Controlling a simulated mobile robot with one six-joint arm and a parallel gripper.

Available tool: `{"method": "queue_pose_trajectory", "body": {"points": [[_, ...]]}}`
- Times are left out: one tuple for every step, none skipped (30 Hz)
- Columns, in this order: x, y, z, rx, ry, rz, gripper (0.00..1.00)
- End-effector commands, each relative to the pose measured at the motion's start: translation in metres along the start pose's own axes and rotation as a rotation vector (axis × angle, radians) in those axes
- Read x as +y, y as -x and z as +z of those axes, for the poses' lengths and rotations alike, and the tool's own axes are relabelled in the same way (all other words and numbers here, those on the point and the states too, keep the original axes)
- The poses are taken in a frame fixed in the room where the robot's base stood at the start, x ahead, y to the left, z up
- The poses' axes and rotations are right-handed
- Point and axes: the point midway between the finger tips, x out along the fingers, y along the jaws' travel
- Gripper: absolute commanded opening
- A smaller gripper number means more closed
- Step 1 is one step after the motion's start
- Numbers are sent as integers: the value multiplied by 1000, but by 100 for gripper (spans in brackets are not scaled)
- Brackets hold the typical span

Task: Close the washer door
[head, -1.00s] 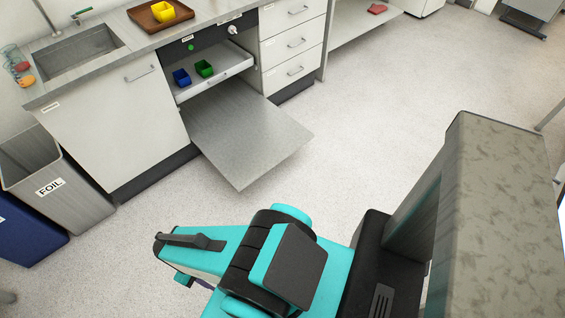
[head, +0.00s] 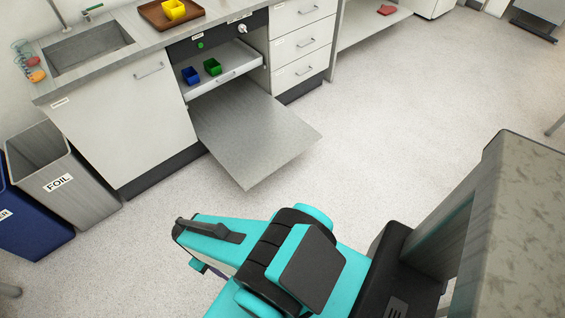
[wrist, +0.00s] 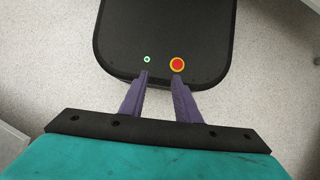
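The washer (head: 218,42) is built in under the counter. Its door (head: 258,135) is folded down and open, a flat grey panel reaching out over the floor. Its rack (head: 240,62) is pulled partly out above the door and holds a blue container (head: 191,75) and a green container (head: 212,66). In the wrist view my gripper (wrist: 161,76) has its two purple fingers apart with nothing between them, above my own black base. In the head view my arm is in front of the door and apart from it; the fingertips are mostly hidden there.
A grey FOIL bin (head: 75,190) and a blue bin (head: 30,225) stand left of the cabinet. A brown tray (head: 150,20) with a yellow container (head: 174,10) sits on the counter by the sink (head: 88,48). The floor right of the door is clear.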

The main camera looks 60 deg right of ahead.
Motion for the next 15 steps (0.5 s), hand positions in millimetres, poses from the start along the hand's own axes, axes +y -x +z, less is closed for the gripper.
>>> {"method": "queue_pose_trajectory", "body": {"points": [[4, -7, -7, -1, 8, 13, 29], [7, -10, -10, -3, 14, 22, 29], [17, -15, -14, -5, 22, 36, 29], [22, -19, -18, -7, 29, 47, 29], [27, -23, -22, -9, 38, 62, 29], [34, -28, -29, -13, 53, 83, 29], [39, -33, -34, -16, 65, 101, 29], [45, -37, -39, -19, 77, 120, 29], [53, -43, -46, -24, 96, 146, 29], [60, -48, -51, -28, 110, 166, 29], [66, -52, -57, -33, 123, 186, 29], [75, -58, -64, -39, 143, 214, 29], [82, -61, -69, -45, 156, 235, 29], [88, -65, -74, -50, 169, 255, 29], [97, -70, -81, -58, 188, 283, 29]]}}
